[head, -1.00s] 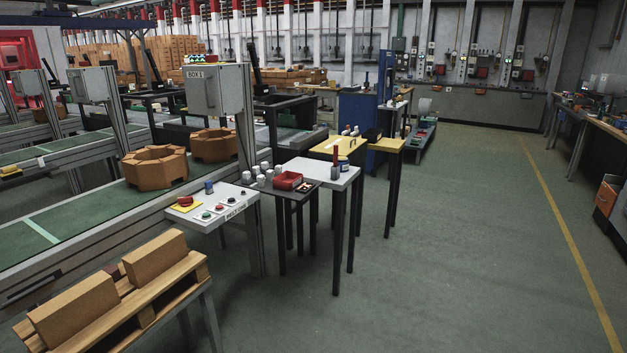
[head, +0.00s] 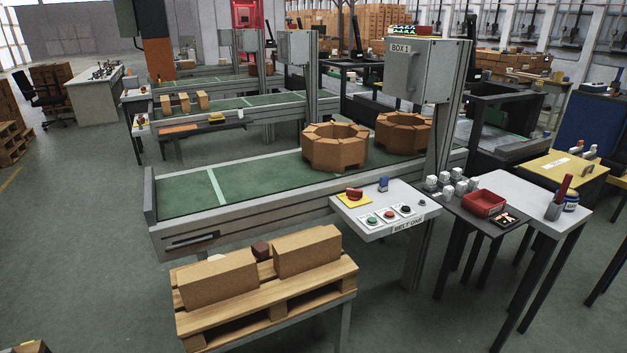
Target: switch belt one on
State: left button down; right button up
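The control shelf labelled BELT ONE (head: 408,226) is fixed to the near side of belt one (head: 270,180), a green conveyor. On the shelf are a green button (head: 372,220), a red button (head: 389,215), a black knob (head: 406,209) and a red mushroom switch on a yellow plate (head: 354,194). A small blue item (head: 383,184) stands at its back. Two octagonal brick rings (head: 335,148) (head: 404,132) sit on the belt. A grey cabinet labelled BOX 1 (head: 412,70) stands behind the shelf. Neither of my grippers is in view.
A wooden pallet (head: 265,300) with two large bricks (head: 217,278) (head: 308,250) stands in front of the belt. Right of the shelf, a dark table holds white cups and a red tray (head: 484,204); a white table (head: 525,195) adjoins it. The floor (head: 80,250) at left is open.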

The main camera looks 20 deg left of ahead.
aim_at(354, 195)
jog(key=i+j+z, duration=0.15)
jog(key=i+j, duration=0.15)
jog(key=i, duration=0.2)
jog(key=i+j+z, duration=0.2)
jog(key=i, duration=0.3)
jog(key=j, duration=0.1)
